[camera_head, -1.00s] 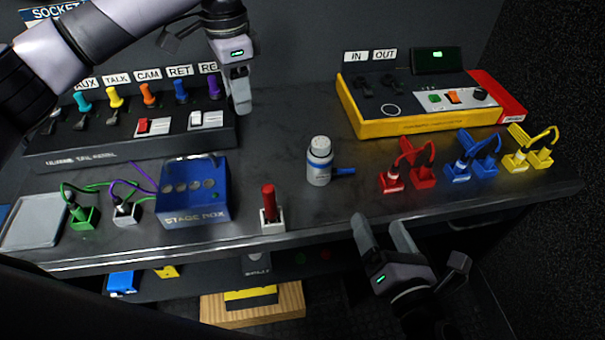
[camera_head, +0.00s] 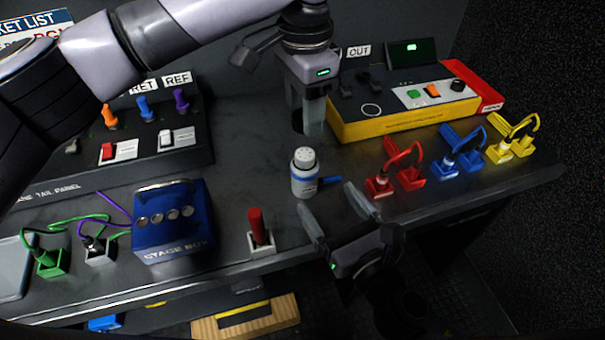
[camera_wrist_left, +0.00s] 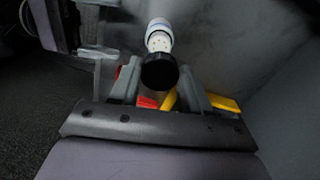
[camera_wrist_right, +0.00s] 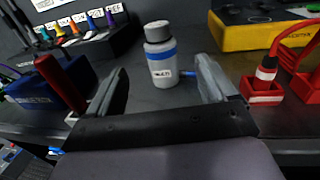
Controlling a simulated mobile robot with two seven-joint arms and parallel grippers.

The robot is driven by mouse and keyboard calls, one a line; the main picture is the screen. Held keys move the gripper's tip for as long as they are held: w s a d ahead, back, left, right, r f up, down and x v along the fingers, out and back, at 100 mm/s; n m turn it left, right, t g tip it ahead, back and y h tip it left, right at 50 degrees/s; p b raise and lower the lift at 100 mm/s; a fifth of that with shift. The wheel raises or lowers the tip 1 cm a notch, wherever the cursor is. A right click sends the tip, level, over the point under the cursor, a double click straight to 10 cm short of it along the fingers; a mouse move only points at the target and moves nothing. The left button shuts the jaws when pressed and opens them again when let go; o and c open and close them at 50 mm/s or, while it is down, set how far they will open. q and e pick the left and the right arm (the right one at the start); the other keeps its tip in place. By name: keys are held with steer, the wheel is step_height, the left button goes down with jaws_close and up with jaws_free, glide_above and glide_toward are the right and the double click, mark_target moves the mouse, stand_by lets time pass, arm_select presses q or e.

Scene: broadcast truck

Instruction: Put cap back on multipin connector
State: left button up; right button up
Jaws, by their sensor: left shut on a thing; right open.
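The multipin connector (camera_head: 304,172) stands upright on the bench, a grey-white cylinder with a blue band and holes on its top face. It also shows in the right wrist view (camera_wrist_right: 161,60) and beyond the cap in the left wrist view (camera_wrist_left: 159,36). My left gripper (camera_head: 311,125) is shut on a round black cap (camera_wrist_left: 160,72), above and behind the connector and apart from it; the cap is mostly hidden in the head view. My right gripper (camera_head: 328,203) is open and empty at the bench's front edge, its fingers pointing toward the connector, not touching it.
A red-handled switch (camera_head: 257,228) and the blue stage box (camera_head: 173,235) stand left of the connector. Red (camera_head: 381,188), blue (camera_head: 449,169) and yellow (camera_head: 499,153) cabled plugs stand to the right. A yellow-sided panel (camera_head: 400,122) is behind. A short blue piece (camera_head: 329,180) sits beside the connector.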

steer(key=x, duration=1.2)
steer(key=shift+d, duration=0.1)
steer(key=c, duration=1.5)
arm_select(q)
glide_above(304, 155)
steer(key=shift+f, duration=2.5)
steer(key=shift+f, duration=0.9)
steer(key=shift+f, duration=0.55)
arm_select(e)
jaws_close()
